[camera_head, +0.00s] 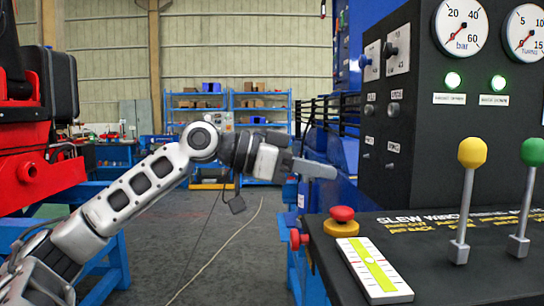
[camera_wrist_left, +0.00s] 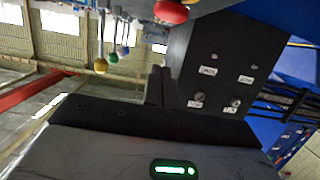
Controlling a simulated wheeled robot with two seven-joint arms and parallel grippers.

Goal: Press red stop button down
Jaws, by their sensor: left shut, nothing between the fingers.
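My left gripper (camera_head: 324,170) is shut and empty. It reaches in from the left, and its fingertips appear above and slightly left of the button, apart from it in the picture. The shut fingers (camera_wrist_left: 160,86) also show in the left wrist view. My right gripper is not in view.
On the console are a level gauge (camera_head: 374,270), a yellow-knobbed lever (camera_head: 466,190) and a green-knobbed lever (camera_head: 525,190). A smaller red knob (camera_head: 295,239) sticks out of the console's left side. An upright black panel (camera_head: 420,130) with dials stands behind. Open floor lies left.

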